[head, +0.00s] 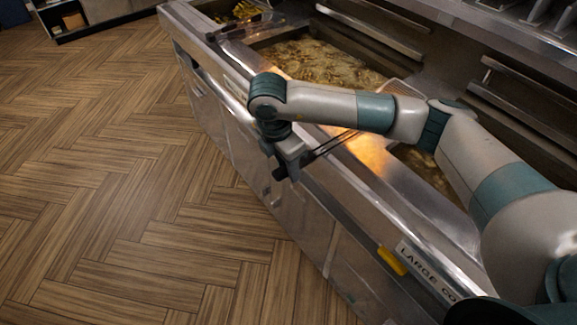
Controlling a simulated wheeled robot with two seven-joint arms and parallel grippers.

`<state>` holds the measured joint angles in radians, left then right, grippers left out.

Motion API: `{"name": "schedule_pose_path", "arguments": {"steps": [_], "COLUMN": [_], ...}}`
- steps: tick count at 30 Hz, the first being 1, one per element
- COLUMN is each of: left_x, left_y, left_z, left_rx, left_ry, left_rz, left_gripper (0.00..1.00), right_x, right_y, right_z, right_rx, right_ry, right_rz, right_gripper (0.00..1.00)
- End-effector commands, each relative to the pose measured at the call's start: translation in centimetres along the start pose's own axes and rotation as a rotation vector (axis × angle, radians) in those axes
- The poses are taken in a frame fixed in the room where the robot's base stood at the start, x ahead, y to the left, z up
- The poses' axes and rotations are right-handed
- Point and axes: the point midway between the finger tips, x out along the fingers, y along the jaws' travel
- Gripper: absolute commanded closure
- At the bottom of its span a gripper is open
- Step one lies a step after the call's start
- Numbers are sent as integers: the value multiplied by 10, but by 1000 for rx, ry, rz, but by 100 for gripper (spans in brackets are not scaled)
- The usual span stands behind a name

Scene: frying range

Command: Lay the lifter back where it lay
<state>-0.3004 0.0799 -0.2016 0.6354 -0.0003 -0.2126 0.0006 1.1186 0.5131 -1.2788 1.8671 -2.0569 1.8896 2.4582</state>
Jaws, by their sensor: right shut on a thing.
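My right gripper (293,166) is shut on the handle of the lifter (334,143), over the front edge of the frying range. The lifter's thin dark rods run from the fingers up and right, over the steel top, and pass behind my right forearm. A pale mesh edge (402,88) shows just beyond the forearm and looks like the lifter's head, but the join is hidden. My left gripper is out of view.
An oil vat (322,62) with frying food lies behind my forearm, and part of another vat (428,168) shows below it. A dark long-handled tool (240,27) lies near the far vat. A yellow tag (392,261) is on the range front. Open wood floor (120,190) is at left.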

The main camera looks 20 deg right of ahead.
Motion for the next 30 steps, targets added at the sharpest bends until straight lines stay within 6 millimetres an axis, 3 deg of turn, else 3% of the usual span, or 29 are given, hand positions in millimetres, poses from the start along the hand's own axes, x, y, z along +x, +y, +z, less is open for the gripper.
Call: {"name": "schedule_pose_path", "arguments": {"steps": [12,13,15,30], "left_x": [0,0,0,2], "left_y": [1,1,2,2], "left_z": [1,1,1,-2], "left_rx": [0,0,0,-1], "left_ry": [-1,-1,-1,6], "left_rz": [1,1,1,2], "left_gripper": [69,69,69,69], "right_x": [-1,-1,-1,-8], "right_y": [0,0,0,1], "right_z": [0,0,0,0], "right_rx": [0,0,0,0], "right_ry": [-1,-1,-1,1], "right_rz": [1,1,1,3], "right_gripper": [100,68,53,53]}}
